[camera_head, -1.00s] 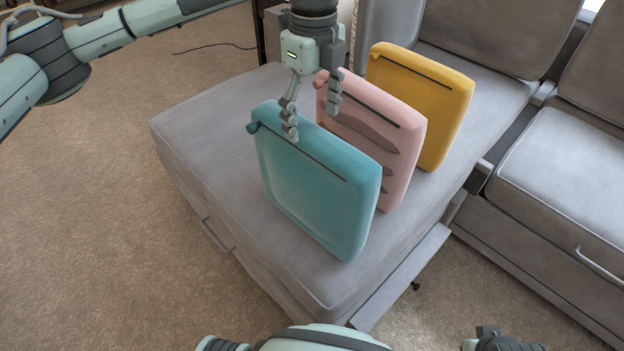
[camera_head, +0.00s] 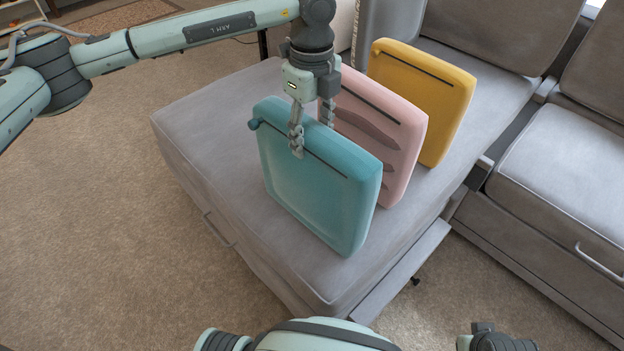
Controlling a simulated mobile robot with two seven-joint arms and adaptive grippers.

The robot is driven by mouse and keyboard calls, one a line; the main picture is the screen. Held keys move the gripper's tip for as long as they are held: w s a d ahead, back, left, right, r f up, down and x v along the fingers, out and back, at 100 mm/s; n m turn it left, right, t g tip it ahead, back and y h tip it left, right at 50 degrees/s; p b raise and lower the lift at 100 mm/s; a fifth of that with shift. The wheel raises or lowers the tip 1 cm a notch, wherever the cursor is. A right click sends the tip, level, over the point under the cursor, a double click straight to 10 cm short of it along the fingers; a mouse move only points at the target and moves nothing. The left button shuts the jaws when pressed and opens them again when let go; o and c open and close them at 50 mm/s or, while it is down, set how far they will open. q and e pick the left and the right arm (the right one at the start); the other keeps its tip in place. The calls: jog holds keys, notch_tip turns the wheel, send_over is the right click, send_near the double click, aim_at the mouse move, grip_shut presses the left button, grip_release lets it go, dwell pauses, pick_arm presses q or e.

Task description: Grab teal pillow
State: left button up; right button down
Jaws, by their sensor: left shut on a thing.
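The teal pillow (camera_head: 315,195) stands on its edge on the grey sofa's chaise seat (camera_head: 215,130), nearest to me of three pillows. My left gripper (camera_head: 310,138) comes down from above and is shut on the teal pillow's top edge. One finger lies on its near face; the other finger is behind it, partly hidden, on the side of the pink pillow. Whether the pillow's bottom touches the seat is hard to tell. My right gripper does not show clearly.
A pink pillow (camera_head: 395,135) stands close behind the teal one, and a yellow pillow (camera_head: 440,100) stands behind that. More grey sofa seat (camera_head: 565,165) lies to the right. Open carpet (camera_head: 120,240) lies to the left.

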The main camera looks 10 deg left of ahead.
pick_arm(q)
grip_shut()
jog(key=shift+r, duration=0.15)
